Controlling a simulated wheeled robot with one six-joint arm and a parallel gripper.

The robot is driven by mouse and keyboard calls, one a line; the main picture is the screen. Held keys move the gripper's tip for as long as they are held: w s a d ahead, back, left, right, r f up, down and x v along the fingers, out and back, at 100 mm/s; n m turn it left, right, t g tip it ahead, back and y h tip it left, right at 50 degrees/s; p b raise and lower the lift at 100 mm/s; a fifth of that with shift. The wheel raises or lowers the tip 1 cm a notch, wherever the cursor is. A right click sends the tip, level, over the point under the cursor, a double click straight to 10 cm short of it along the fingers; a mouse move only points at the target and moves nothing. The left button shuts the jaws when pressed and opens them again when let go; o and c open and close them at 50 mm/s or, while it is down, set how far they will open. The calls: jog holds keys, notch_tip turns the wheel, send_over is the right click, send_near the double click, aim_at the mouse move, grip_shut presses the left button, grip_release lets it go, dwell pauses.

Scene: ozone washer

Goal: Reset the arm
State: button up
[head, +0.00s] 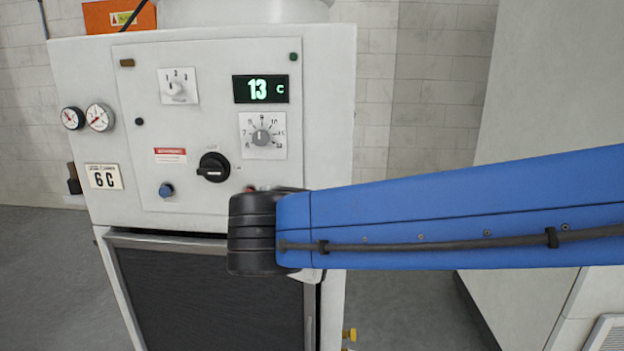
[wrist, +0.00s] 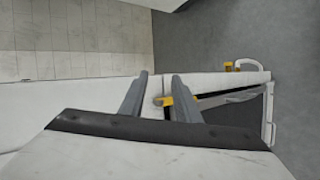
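My gripper (wrist: 160,80) shows in the wrist view as two grey fingers with a clear gap between them. It is open and I see nothing held. A small yellow part (wrist: 166,101) shows in the gap, seemingly beyond the fingers. In the head view my blue arm reaches in from the right and ends at a black joint in front of the white machine (head: 75,60). The gripper itself is hidden in that view.
The machine's panel has a green display (head: 260,89) reading 13 C, a black rotary switch (head: 213,167) and two gauges (head: 99,117). A yellow fitting (head: 349,334) sits low at its right side. A large pale cabinet (head: 545,90) stands at right, with grey floor between.

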jog(key=d+f+m+g, duration=0.2)
jog(key=d+f+g, duration=0.15)
jog(key=d, duration=0.55)
jog(key=s+d+f+m+g+y, duration=0.2)
jog(key=s+d+f+m+y, duration=0.3)
jog(key=s+d+f+m, duration=0.5)
jog(key=s+d+f, duration=0.3)
jog(key=s+d, duration=0.1)
jog(key=s, duration=0.1)
jog(key=shift+d+y, duration=0.25)
jog(key=shift+y, duration=0.15)
